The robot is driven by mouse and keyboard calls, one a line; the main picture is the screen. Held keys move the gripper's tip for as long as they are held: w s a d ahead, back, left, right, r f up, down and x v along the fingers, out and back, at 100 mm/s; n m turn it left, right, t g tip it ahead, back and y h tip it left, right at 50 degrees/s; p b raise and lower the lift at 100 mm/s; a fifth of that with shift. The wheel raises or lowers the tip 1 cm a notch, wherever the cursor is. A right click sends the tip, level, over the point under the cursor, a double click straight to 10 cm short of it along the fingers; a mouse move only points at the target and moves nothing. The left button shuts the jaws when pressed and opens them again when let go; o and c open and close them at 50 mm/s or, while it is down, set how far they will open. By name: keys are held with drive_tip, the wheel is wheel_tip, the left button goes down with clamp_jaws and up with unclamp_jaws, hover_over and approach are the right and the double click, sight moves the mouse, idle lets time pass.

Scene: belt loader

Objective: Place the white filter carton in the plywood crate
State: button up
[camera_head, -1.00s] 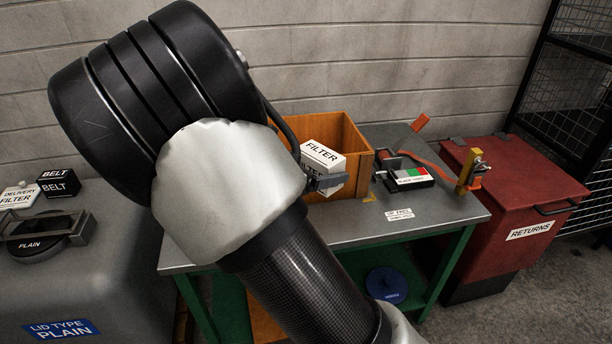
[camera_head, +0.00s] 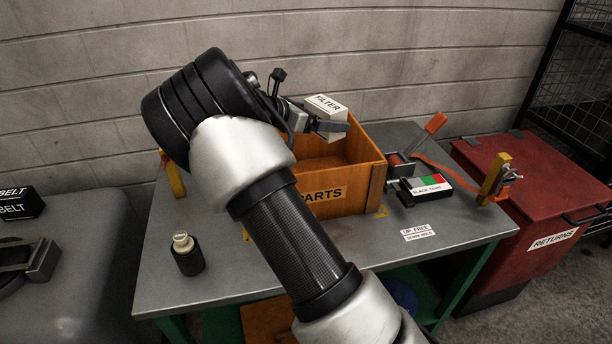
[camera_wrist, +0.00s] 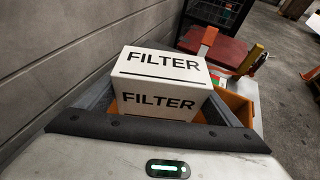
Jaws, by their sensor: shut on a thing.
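The white filter carton (camera_head: 327,108), with black FILTER lettering, is held in my gripper (camera_head: 322,124). It also fills the middle of the wrist view (camera_wrist: 160,82), where the gripper's jaws (camera_wrist: 158,108) sit at its two sides. The plywood crate (camera_head: 374,186), marked PARTS, stands on the grey workbench with its top open. In the head view the carton appears over the back part of the crate, at or above the rim. The exact height is hard to tell. Orange crate walls (camera_wrist: 236,104) show beyond the carton in the wrist view. My arm hides the crate's left front.
A black device with a coloured label (camera_head: 425,188) and an orange-handled clamp (camera_head: 436,122) stand right of the crate. A red RETURNS bin (camera_head: 500,190) is farther right. A small black bottle (camera_head: 187,254) stands at the bench's left. The block wall is close behind.

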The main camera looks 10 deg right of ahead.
sight(325, 136)
drive_tip(key=f+b, duration=0.1)
drive_tip(key=f, duration=0.4)
drive_tip(key=shift+s+f+b, duration=0.2)
drive_tip(key=shift+f+b, duration=0.15)
wheel_tip(325, 136, down, 4)
drive_tip(key=shift+r+b, duration=0.1)
drive_tip(key=shift+b, duration=0.5)
drive_tip(key=shift+s+f, duration=0.1)
drive_tip(key=shift+f, duration=0.7)
drive_tip(key=o, duration=1.2)
drive_tip(key=shift+s+f, duration=0.1)
drive_tip(key=shift+f, duration=0.1)
drive_tip(key=shift+c, duration=0.2)
drive_tip(key=shift+r, duration=0.55)
drive_tip(key=p+v, duration=0.2)
drive_tip(key=v, duration=0.5)
drive_tip(key=shift+a+r, duration=0.25)
drive_tip(key=shift+r, duration=0.15)
